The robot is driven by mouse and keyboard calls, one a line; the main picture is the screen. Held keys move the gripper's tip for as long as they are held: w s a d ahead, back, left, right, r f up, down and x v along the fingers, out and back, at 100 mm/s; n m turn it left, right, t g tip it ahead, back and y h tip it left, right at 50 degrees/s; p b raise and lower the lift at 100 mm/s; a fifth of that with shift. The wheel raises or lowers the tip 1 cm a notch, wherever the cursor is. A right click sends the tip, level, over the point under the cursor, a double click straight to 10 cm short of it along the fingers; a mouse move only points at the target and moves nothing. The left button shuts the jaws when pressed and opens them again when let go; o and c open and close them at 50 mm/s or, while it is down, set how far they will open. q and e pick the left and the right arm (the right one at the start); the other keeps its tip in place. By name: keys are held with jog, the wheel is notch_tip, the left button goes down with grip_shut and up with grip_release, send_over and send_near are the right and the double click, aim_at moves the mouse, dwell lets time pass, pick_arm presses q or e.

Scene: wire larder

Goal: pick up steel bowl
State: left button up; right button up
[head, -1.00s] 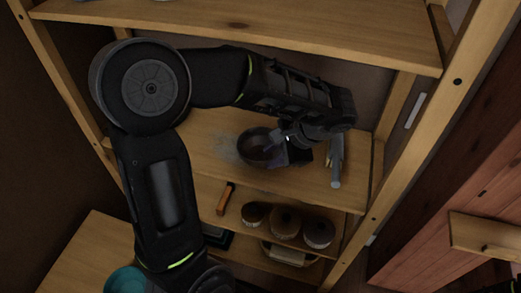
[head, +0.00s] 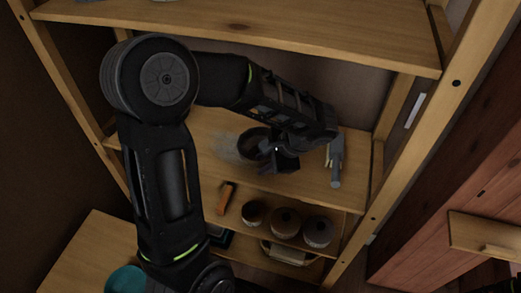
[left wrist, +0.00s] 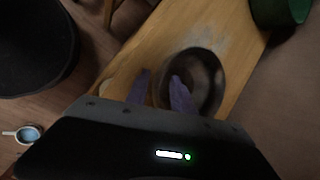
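The steel bowl (head: 250,139) is a dark round bowl on the middle shelf board (head: 205,150), partly hidden behind my left gripper in the head view. In the left wrist view the bowl (left wrist: 211,72) stands upright just beyond the fingers. My left gripper (left wrist: 160,90) is open, with a clear gap between its fingers. One finger overlaps the bowl's near inside and the other lies outside its left edge. I cannot tell whether either touches the bowl. In the head view the left gripper (head: 270,166) is at the bowl's front right. My right gripper is not identifiable.
A grey tool (head: 336,165) lies right of the bowl. Below are an orange-handled item (head: 226,198), brown jars (head: 286,221) and a basket (head: 288,256). An upper shelf (head: 260,32) hangs above my forearm; a wooden post (head: 413,150) bounds the right. A green container (left wrist: 281,12) shows in the wrist view.

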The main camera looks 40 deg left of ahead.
pick_arm(q)
grip_shut()
dwell(1.4)
